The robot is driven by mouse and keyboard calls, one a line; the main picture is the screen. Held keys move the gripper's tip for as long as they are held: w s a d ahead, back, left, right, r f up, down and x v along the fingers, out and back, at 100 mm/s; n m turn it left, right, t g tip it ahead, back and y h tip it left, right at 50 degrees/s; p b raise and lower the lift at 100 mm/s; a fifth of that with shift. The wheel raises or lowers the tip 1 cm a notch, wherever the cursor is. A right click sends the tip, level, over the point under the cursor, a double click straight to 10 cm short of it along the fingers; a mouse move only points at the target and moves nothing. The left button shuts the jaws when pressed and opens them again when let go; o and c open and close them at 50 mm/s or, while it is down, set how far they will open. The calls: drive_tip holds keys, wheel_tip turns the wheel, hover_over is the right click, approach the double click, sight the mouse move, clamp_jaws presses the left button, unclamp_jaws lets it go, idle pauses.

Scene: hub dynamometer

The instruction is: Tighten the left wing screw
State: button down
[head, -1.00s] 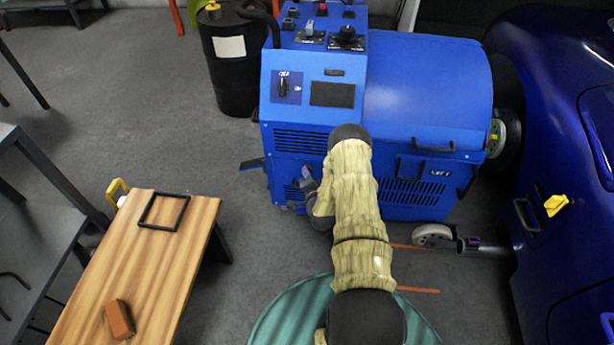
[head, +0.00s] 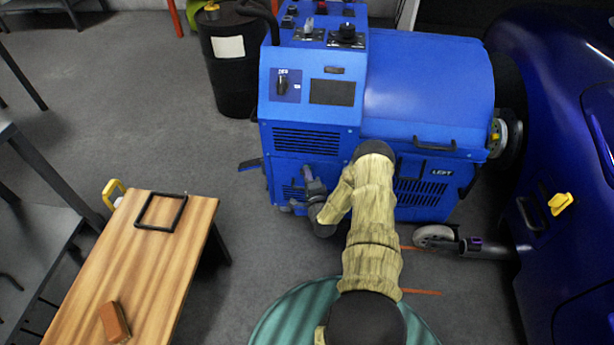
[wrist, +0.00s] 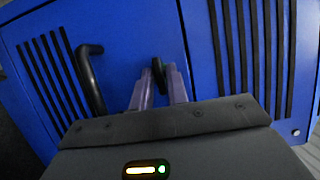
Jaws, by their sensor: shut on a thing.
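A small black upright piece, which looks like the left wing screw (wrist: 158,73), stands out from the blue front panel in the wrist view. My gripper (wrist: 158,88) is shut on it, with one pale purple finger on each side. In the head view my gripper (head: 308,178) is at the lower front of the blue dynamometer (head: 415,90), left of its "LEFT" label. The screw is too small and hidden to make out there.
A wooden bench (head: 150,260) with a black frame (head: 161,212) and a brown block (head: 114,322) stands at left. A blue car (head: 550,120) stands at right, with a caster wheel (head: 434,236) near it.

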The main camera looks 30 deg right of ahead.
drive_tip(key=shift+a, duration=0.1)
drive_tip(key=c, duration=1.5)
unclamp_jaws()
drive_tip(key=shift+c, duration=0.2)
drive_tip(key=shift+s, duration=0.1)
drive_tip(key=p+v, duration=0.4)
drive_tip(key=v, duration=1.3)
drive_tip(key=shift+s, duration=0.1)
